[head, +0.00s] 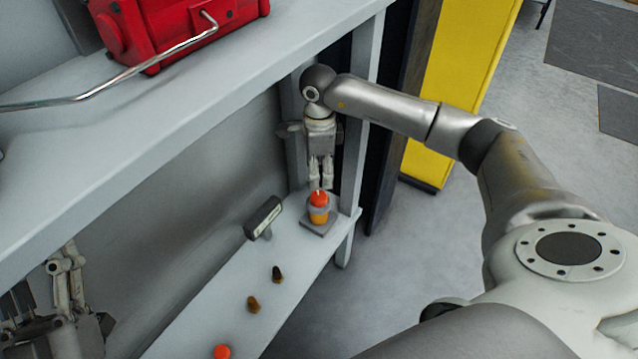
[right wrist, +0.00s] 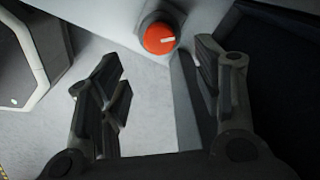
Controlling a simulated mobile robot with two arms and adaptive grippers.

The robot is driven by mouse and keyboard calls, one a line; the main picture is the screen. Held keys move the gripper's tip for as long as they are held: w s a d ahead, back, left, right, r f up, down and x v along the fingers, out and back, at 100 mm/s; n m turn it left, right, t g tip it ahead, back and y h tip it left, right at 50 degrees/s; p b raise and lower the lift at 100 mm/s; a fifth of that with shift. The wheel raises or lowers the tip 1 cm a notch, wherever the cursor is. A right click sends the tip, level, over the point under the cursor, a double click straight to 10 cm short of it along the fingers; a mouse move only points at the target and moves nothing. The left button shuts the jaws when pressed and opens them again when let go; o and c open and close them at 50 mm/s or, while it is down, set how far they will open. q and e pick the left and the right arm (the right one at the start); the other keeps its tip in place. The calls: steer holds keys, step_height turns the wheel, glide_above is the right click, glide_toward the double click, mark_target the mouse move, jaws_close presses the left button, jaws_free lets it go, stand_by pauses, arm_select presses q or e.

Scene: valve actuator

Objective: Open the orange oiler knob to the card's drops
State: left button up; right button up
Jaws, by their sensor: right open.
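The orange oiler knob (head: 319,198) tops a small amber oiler (head: 319,215) on a square grey plate at the far end of the low shelf. In the right wrist view the round knob (right wrist: 160,39) shows a white mark pointing right. My right gripper (head: 320,185) points down just above the knob. Its fingers (right wrist: 165,85) are open, with the knob beyond the tips and nothing between them. A dark stand with a pale card face (head: 264,219) is left of the oiler; its writing is too small to read. My left gripper (head: 55,295) is at the lower left, its opening unclear.
Two small dark and brown knobs (head: 277,274) (head: 253,304) and another orange knob (head: 222,352) stand along the low shelf (head: 215,310). A grey upright post (head: 362,130) is close beside my right gripper. The upper shelf (head: 120,130) carries a red machine (head: 180,28) with a metal lever.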

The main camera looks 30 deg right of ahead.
steer(key=shift+r, duration=1.65)
steer(key=shift+f, duration=0.1)
